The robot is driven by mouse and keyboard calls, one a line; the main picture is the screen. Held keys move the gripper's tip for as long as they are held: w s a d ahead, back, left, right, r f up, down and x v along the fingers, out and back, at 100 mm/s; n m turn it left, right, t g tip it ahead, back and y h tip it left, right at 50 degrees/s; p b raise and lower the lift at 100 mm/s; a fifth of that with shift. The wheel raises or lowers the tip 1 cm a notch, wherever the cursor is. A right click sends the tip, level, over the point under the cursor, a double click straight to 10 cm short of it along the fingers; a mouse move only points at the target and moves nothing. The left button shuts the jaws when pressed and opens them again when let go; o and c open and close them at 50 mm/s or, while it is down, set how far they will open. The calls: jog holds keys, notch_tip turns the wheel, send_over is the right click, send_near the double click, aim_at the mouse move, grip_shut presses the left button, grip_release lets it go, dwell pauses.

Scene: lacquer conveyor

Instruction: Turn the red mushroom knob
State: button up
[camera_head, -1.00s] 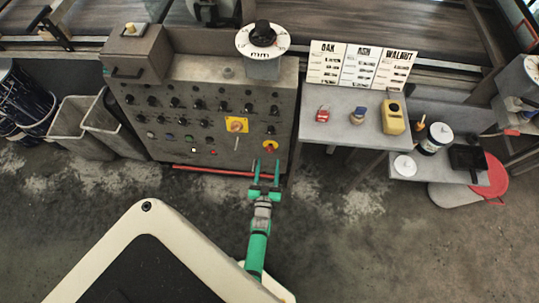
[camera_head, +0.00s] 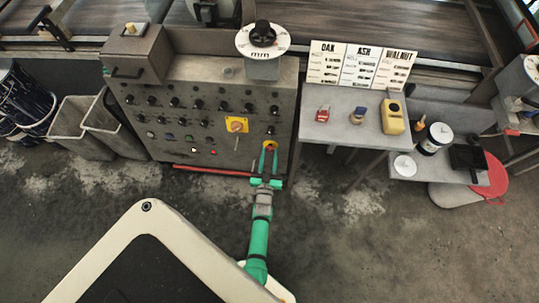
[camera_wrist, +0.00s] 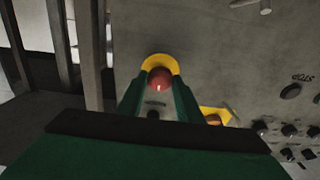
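The red mushroom knob sits on a round yellow plate at the lower right of the grey control panel (camera_head: 225,75). In the wrist view the red knob (camera_wrist: 160,77) shows between my fingertips, with the yellow plate (camera_wrist: 158,58) arching around it. My gripper (camera_head: 270,148) has green fingers, one on each side of the knob. In the wrist view the fingers (camera_wrist: 160,84) come in close on both sides of it, with no clear gap. In the head view the fingers largely hide the knob.
A yellow plate with an orange knob (camera_head: 236,125) is up and left of my gripper. Several black knobs and small buttons cover the panel. A red bar (camera_head: 210,171) runs along its foot. A side table (camera_head: 343,107) with small items stands to the right.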

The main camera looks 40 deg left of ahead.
jog(key=shift+m, duration=0.5)
jog(key=m, duration=0.3)
jog(key=shift+t+h, duration=0.3)
jog(key=shift+h, duration=0.1)
jog(key=shift+a+m+h, duration=0.1)
jog(key=shift+m+h, duration=0.4)
jog(key=shift+m, duration=1.7)
jog(key=o, duration=1)
jog(key=shift+o, duration=0.2)
jog(key=shift+s, duration=0.1)
jog(key=v, duration=1)
jog(key=shift+s, duration=0.3)
